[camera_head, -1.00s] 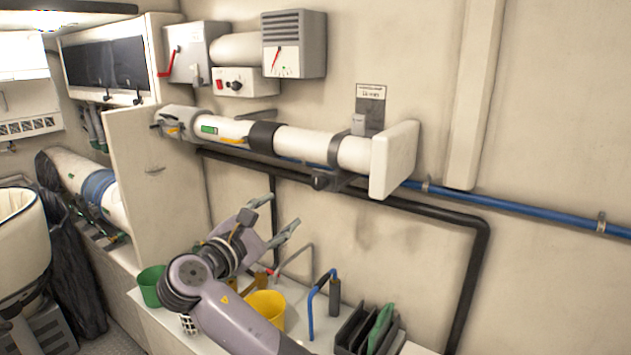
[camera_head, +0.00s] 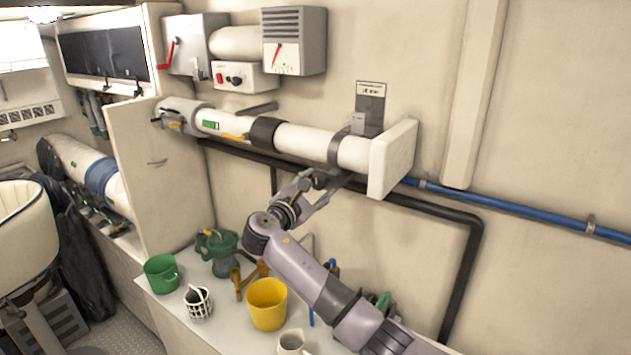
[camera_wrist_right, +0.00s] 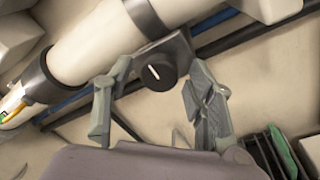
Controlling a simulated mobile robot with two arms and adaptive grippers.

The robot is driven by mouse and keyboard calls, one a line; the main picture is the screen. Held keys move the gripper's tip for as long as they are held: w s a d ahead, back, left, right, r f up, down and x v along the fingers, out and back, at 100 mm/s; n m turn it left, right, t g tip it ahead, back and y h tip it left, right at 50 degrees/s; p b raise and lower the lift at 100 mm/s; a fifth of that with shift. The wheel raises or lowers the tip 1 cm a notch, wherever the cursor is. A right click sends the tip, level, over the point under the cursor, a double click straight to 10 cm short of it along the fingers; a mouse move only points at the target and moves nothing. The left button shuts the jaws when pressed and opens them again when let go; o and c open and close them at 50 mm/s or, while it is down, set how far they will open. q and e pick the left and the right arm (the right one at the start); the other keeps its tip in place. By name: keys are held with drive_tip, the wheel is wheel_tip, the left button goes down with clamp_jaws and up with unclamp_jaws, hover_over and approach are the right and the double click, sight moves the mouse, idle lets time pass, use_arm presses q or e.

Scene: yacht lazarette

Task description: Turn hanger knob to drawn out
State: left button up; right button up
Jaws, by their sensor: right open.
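The hanger knob (camera_wrist_right: 158,72) is a round black knob with a white line on its face. It sits on the dark hanger bracket (camera_wrist_right: 180,45) under the white tube (camera_head: 305,140). In the right wrist view the white line is slanted. My right gripper (camera_head: 318,186) is just below the tube at the knob. In the right wrist view my right gripper (camera_wrist_right: 158,80) is open, with one finger on each side of the knob. Gaps show between fingers and knob there. In the head view the knob is partly hidden by the gripper. My left gripper is not in view.
A black pipe (camera_head: 440,211) and a blue pipe (camera_head: 510,209) run along the wall behind. A white end block (camera_head: 392,160) stands right of the bracket.

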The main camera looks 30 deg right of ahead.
drive_tip(key=shift+c, duration=0.2)
drive_tip(key=c, duration=1.1)
